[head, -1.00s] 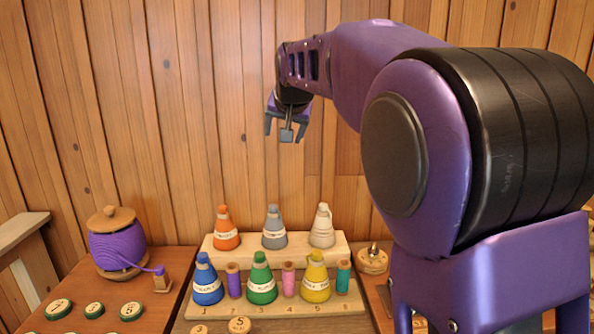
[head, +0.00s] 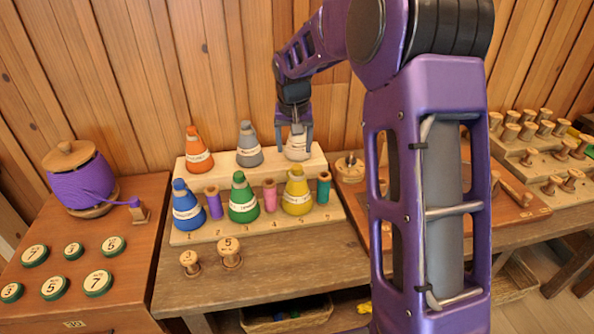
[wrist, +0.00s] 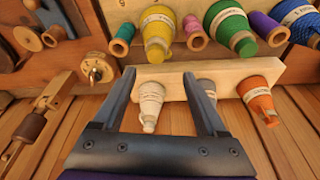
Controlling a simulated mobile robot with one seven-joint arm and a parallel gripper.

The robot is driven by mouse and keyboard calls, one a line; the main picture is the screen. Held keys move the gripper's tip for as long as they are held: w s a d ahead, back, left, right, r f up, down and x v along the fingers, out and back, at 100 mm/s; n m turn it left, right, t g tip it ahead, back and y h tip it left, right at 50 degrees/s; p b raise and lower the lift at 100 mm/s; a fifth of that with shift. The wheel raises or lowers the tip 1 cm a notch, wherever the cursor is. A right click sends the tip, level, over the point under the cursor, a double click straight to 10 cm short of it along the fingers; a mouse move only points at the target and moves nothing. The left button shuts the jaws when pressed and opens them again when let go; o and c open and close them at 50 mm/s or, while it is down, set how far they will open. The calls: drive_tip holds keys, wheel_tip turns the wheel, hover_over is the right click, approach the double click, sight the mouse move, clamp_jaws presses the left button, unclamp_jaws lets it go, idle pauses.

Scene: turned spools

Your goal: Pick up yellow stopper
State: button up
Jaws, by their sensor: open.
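The yellow stopper (head: 297,192) is a cone with a pale label band, standing on the front row of the stepped wooden rack (head: 330,215) between a pink and a teal spool. It also shows in the wrist view (wrist: 158,38), beyond my fingertips. My gripper (head: 294,140) is open, pointing down behind the yellow stopper, over the back row at the white cone (head: 296,150). In the wrist view the white cone (wrist: 150,103) appears between the fingers of my gripper (wrist: 160,76). I cannot tell whether they touch it.
Orange (head: 198,155) and grey (head: 249,150) cones share the back row. Blue (head: 186,207) and green (head: 242,202) cones and small spools (head: 214,203) share the front row. A wooden wall (head: 140,70) stands close behind. The front middle table (head: 270,265) is mostly clear.

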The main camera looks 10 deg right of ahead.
sight(297, 167)
drive_tip(key=x, duration=0.7)
drive_tip(key=shift+d+f, duration=0.25)
drive_tip(key=shift+d, duration=0.1)
drive_tip(key=shift+w+f, duration=0.1)
drive_tip(key=shift+f, duration=0.3)
clamp_jaws()
